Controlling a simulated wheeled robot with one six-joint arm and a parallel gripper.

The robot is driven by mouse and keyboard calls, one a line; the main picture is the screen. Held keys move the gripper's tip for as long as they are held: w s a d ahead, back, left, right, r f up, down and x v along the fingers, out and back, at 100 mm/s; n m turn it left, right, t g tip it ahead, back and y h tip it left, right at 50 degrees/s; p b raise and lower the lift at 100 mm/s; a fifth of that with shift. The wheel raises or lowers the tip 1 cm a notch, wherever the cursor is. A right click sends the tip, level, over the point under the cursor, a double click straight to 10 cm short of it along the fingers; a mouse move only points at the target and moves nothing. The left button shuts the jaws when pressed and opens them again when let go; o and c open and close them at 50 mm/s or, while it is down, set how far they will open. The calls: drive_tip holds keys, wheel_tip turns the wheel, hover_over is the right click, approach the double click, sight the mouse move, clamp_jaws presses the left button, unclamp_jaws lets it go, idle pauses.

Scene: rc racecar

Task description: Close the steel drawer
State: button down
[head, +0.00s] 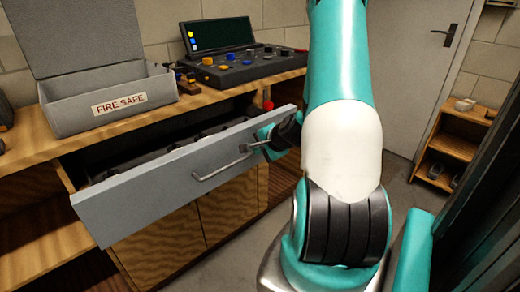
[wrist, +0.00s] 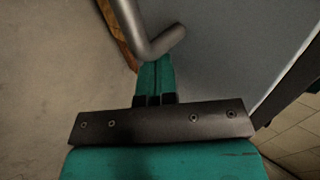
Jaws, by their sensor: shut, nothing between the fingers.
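The steel drawer (head: 165,185) stands pulled out from the wooden workbench in the head view, with dark items inside. Its grey front also fills the upper right of the wrist view (wrist: 220,50). The bar handle (head: 222,172) runs along the front and shows large in the wrist view (wrist: 150,35). My gripper (head: 262,142) is at the right end of the drawer front, by the handle's right end. In the wrist view its teal fingers (wrist: 155,78) are together and empty, close to the handle and drawer front. I cannot tell whether they touch.
An open grey box marked FIRE SAFE (head: 110,100) and a control panel (head: 235,65) sit on the workbench. Wooden cabinet doors (head: 160,245) are below the drawer. A small shelf (head: 455,145) and a door (head: 415,70) stand at the right.

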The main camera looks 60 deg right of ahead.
drive_tip(key=shift+w, duration=0.1)
drive_tip(key=w+d+p, duration=0.1)
drive_tip(key=w, duration=0.5)
drive_tip(key=w+d+p, duration=0.1)
drive_tip(key=w+d, duration=0.1)
drive_tip(key=w, duration=0.5)
drive_tip(key=w+d+p, duration=0.1)
drive_tip(key=w, duration=0.5)
drive_tip(key=shift+w+d, duration=0.4)
drive_tip(key=shift+w, duration=0.3)
drive_tip(key=shift+w+d+r, duration=0.1)
drive_tip(key=shift+w+d, duration=0.05)
drive_tip(key=shift+w, duration=0.1)
